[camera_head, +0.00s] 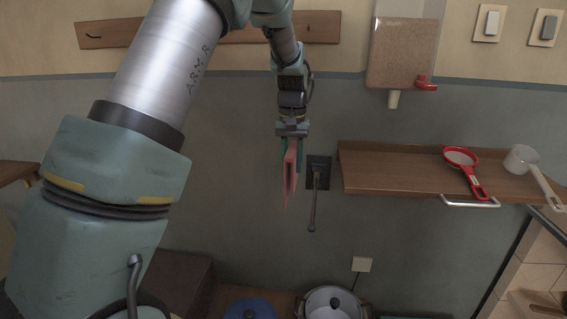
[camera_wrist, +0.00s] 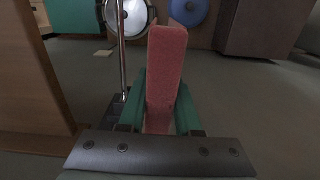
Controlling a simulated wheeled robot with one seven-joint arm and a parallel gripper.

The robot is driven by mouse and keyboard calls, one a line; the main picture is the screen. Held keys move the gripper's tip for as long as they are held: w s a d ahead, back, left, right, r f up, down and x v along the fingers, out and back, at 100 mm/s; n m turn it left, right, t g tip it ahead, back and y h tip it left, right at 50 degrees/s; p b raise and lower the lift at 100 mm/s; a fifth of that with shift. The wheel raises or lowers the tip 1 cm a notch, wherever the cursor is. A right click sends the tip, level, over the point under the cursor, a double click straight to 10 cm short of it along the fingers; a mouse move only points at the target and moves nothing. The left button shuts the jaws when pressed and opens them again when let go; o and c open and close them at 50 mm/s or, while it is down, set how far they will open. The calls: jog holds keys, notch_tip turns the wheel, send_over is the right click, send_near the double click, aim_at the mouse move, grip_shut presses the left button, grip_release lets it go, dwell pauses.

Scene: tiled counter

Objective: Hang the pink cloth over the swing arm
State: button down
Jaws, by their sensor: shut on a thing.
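The pink cloth (camera_head: 290,178) hangs down from my gripper (camera_head: 291,143), which is shut on its upper end. The cloth looks like a narrow folded strip in the head view. In the wrist view the cloth (camera_wrist: 166,70) stretches away from between the two green fingers (camera_wrist: 160,112). The swing arm (camera_head: 313,205) is a thin metal rod on a dark wall plate (camera_head: 318,172), just right of the cloth. In the wrist view the swing arm (camera_wrist: 121,50) runs left of the cloth, with a visible gap between them.
A wooden shelf (camera_head: 390,175) right of the wall plate holds a red strainer (camera_head: 461,158) and a white ladle (camera_head: 522,160). A dispenser (camera_head: 405,45) hangs above. Below are a lidded pot (camera_head: 332,302) and a blue lid (camera_head: 250,309). The wall left of the cloth is clear.

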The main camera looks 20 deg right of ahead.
send_over(315, 193)
jog(key=shift+a, duration=0.1)
jog(key=shift+s+f, duration=0.1)
jog(key=shift+f, duration=0.05)
jog(key=shift+f+b, duration=2.8)
jog(key=shift+f, duration=2.75)
jog(key=c, duration=0.5)
grip_release()
